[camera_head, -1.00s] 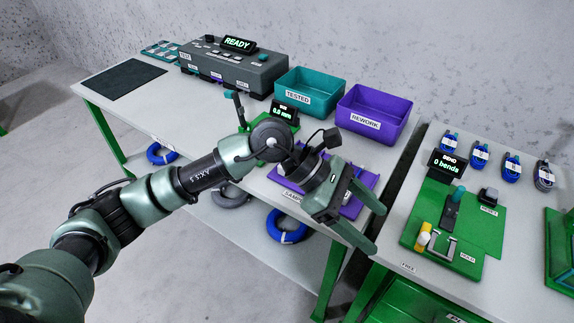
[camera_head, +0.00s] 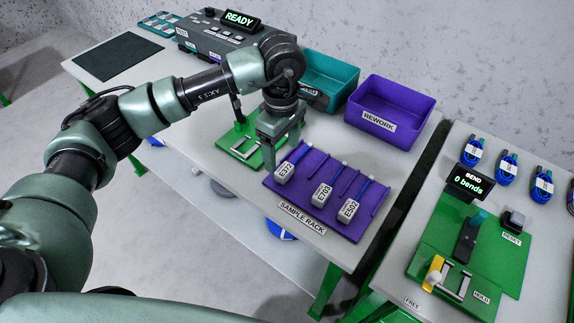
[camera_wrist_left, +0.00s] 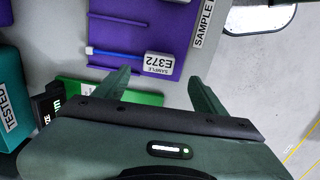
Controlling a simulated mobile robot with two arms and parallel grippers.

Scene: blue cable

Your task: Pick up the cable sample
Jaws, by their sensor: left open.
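Several cable samples with white label blocks and blue cables lie on the purple sample rack (camera_head: 265,182). The sample labelled E372 (camera_head: 284,172) is at the rack's left end; two more, E703 (camera_head: 321,195) and E502 (camera_head: 348,210), lie to its right. My left gripper (camera_head: 283,160) points down beside the rack's left edge, close to E372. In the left wrist view the gripper's two fingers (camera_wrist_left: 158,85) are apart with nothing between them, and E372 (camera_wrist_left: 158,64) lies just beyond the fingertips. My right gripper is not in view.
A green fixture (camera_head: 240,152) stands just left of the rack, beneath my left arm. A teal bin (camera_head: 330,75) and a purple REWORK bin (camera_head: 390,110) stand behind. A green bend station (camera_head: 470,245) is on the right table, with coiled cables behind it.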

